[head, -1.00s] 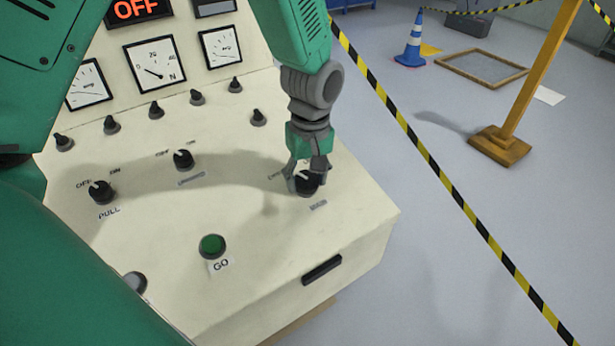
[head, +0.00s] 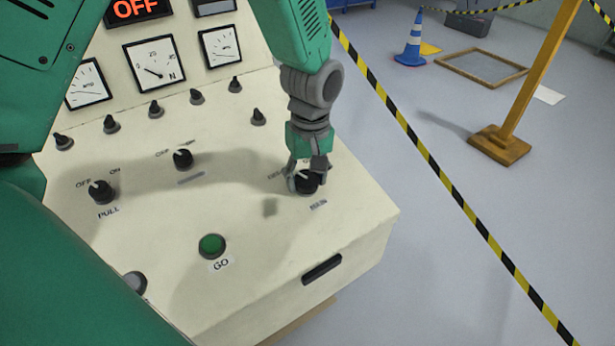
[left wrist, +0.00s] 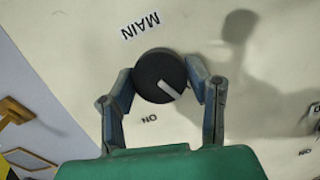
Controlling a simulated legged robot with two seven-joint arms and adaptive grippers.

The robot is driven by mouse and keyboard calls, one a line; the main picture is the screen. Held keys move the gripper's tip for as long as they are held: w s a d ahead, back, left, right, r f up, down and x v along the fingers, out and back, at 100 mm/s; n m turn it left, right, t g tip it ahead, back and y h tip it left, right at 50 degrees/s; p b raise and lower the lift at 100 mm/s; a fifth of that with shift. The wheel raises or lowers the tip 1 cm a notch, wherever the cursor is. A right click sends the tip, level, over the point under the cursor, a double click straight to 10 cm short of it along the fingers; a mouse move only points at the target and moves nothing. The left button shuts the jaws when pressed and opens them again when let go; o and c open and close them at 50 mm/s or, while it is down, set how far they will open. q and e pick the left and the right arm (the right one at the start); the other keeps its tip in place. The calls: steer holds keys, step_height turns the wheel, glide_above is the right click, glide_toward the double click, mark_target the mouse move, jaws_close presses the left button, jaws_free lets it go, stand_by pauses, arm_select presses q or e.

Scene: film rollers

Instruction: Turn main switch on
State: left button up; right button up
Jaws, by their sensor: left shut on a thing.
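The main switch is a round black knob with a light pointer line, on the cream control panel (head: 240,260), at the panel's right side. My left gripper (head: 307,180) reaches down over it in the head view and hides much of it. In the left wrist view the main switch knob (left wrist: 160,77) sits between the two fingers of my left gripper (left wrist: 163,85), which are shut on it. The MAIN label (left wrist: 140,26) is beside the knob. My right gripper is not in view.
A PULL knob (head: 101,191), another knob (head: 183,158) and a green GO button (head: 211,245) are on the same panel. Several small knobs and gauges line its back, below a display (head: 138,9) reading OFF. Striped tape (head: 440,172) runs past the panel's right side.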

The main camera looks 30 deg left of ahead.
mark_target(310, 174)
arm_select(q)
steer(key=shift+w, duration=0.2)
steer(key=o, duration=1.1)
steer(key=shift+o, duration=0.2)
steer(key=shift+a, duration=0.1)
step_height(310, 174, up, 12)
steer(key=shift+w+d, duration=0.2)
steer(key=shift+w, duration=0.05)
steer(key=shift+f, duration=0.1)
